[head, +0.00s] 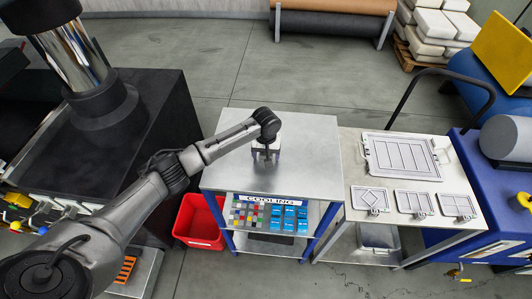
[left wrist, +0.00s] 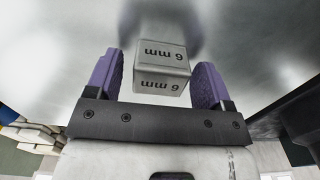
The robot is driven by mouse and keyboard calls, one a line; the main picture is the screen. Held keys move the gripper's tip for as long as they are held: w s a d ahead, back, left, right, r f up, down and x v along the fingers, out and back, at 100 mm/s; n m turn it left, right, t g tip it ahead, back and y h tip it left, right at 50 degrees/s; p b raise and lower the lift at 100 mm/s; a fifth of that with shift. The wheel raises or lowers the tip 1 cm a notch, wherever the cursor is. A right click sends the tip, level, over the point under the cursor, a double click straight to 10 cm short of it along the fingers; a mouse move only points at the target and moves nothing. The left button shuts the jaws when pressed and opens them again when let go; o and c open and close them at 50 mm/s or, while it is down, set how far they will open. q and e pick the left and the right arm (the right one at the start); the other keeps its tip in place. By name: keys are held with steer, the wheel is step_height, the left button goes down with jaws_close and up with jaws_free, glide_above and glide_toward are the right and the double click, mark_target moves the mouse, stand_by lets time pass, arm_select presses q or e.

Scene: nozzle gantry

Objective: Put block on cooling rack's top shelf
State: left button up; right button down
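The block (left wrist: 162,62) is a small grey cube marked "6 mm" on two faces, seen in the left wrist view over the bare metal top. It lies between the purple fingers of my left gripper (left wrist: 157,78), with a visible gap on the left side and a narrower one on the right. The fingers look open around it. In the head view my left gripper (head: 265,155) points down over the middle of the cooling rack's top shelf (head: 310,165); the block is mostly hidden there. The block appears to stand on the shelf, though its underside is hidden. My right gripper is not in view.
The rack's lower shelf holds colour samples (head: 248,214) and blue blocks (head: 289,217), behind a "COOLING" label. A red bin (head: 200,222) stands left of the rack. A table (head: 375,130) with framed plates (head: 400,155) adjoins on the right. The top shelf around the gripper is clear.

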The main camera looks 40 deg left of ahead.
arm_select(q)
step_height(320, 180, up, 12)
steer(key=shift+r+b, duration=0.2)
steer(key=shift+b, duration=0.1)
stand_by(0.5)
stand_by(0.3)
